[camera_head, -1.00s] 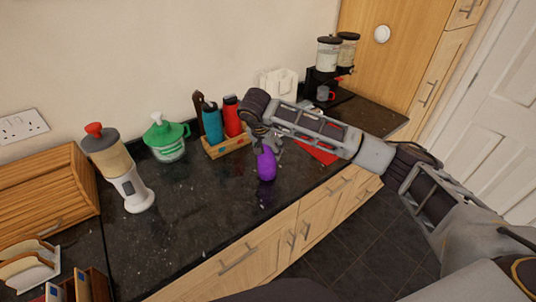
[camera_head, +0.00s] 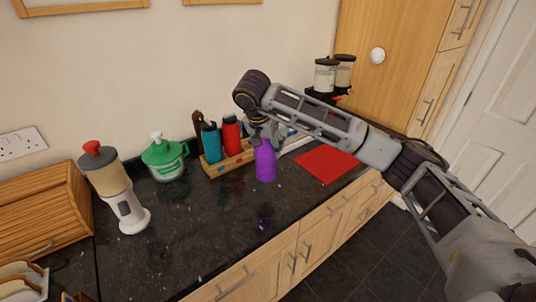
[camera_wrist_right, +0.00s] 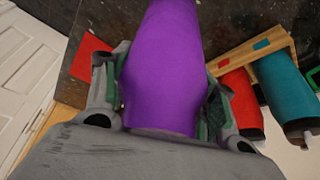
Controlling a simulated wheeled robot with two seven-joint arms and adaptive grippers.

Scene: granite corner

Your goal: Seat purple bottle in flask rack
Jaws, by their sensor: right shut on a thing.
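The purple bottle (camera_head: 265,162) is held upright in my right gripper (camera_head: 264,132), just above the dark counter at the front right of the flask rack. In the right wrist view the bottle (camera_wrist_right: 165,65) fills the middle, with a finger of my right gripper (camera_wrist_right: 165,105) on each side. The wooden flask rack (camera_head: 232,162) holds a teal flask (camera_head: 211,143) and a red flask (camera_head: 231,135). The rack also shows in the right wrist view (camera_wrist_right: 245,58). The rack's right end is partly hidden behind the bottle and gripper. My left gripper is not in view.
A red mat (camera_head: 326,163) lies to the right. A green-lidded jug (camera_head: 164,158) and a blender (camera_head: 113,185) stand left of the rack. A wooden bread box (camera_head: 40,212) is at far left. The dark counter (camera_head: 190,225) in front is clear.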

